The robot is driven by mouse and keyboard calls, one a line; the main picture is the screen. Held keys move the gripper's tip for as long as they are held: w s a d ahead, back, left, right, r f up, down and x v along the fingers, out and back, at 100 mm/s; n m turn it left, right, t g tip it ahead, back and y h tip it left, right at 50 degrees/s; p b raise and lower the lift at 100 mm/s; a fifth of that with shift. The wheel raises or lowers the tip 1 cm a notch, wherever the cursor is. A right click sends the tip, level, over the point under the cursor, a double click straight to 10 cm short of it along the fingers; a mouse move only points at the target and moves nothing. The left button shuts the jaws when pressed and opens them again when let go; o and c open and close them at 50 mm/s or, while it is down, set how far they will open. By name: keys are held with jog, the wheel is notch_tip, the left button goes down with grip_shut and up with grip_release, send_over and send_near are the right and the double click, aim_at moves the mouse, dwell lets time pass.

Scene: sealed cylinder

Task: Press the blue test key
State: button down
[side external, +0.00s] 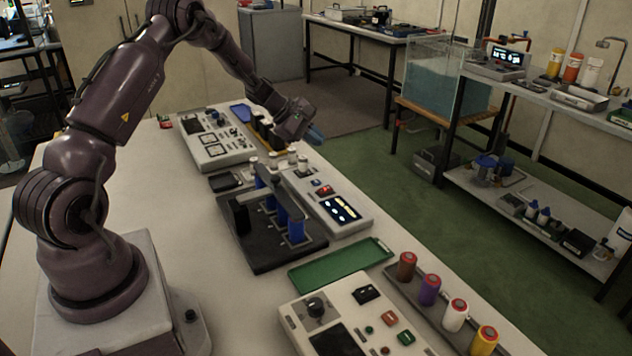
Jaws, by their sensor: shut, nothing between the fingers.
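My gripper (314,134) is at the far end of the table, held above the far edge. Its fingers are shut and look bluish, with nothing visible between them. A grey console (212,153) with dials and small knobs lies to its left. A second console (345,208) with a lit display and a red switch lies below it in the picture. A third console (345,306) with a black knob and red and green buttons is at the near edge.
A black rack (262,252) with blue cylinders stands mid-table. A green tray (338,265) lies beside it. A dark tray (430,308) holds several coloured cylinders at the right. A blue tray (240,112) is at the back. The table's left middle is clear.

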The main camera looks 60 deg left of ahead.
aim_at(315, 182)
jog(key=shift+f, duration=4.4)
jog(key=shift+f, duration=0.1)
jog(key=shift+f, duration=0.3)
jog(key=shift+f, duration=0.4)
jog(key=shift+r, duration=0.8)
